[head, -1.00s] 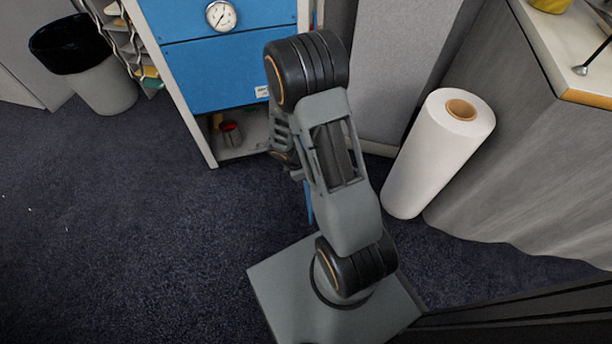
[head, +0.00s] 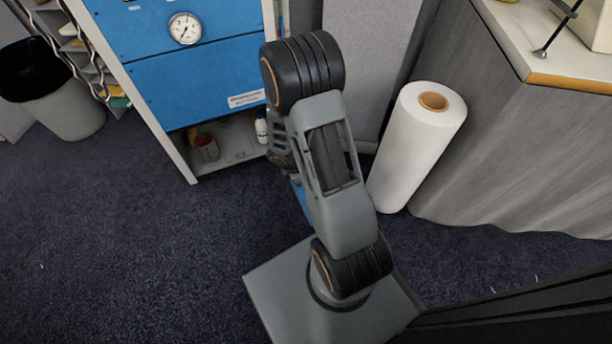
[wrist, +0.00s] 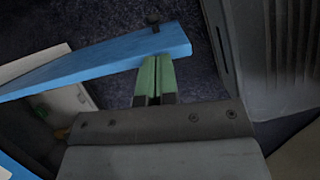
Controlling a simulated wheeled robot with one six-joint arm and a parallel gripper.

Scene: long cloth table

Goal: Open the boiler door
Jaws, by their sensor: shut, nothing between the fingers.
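The boiler is a blue-fronted white cabinet (head: 205,80) with a round gauge (head: 185,28) at the upper left of the head view. Below its blue front, a low compartment stands uncovered. The boiler door (wrist: 95,67) is a blue panel crossing the wrist view, with a small dark knob (wrist: 152,22) near its right end. It stands swung out from the cabinet; only a sliver of blue shows behind my arm in the head view. My gripper (wrist: 157,62) is shut and empty, its green fingers at the door's near edge. Whether they touch it is unclear. My arm hides the gripper in the head view.
A dark mug (head: 207,147) and a white bottle (head: 261,127) are in the low compartment. A white paper roll (head: 408,150) stands right of my arm by the grey-draped table (head: 515,150). A bin (head: 62,95) stands far left. Carpet is clear at front left.

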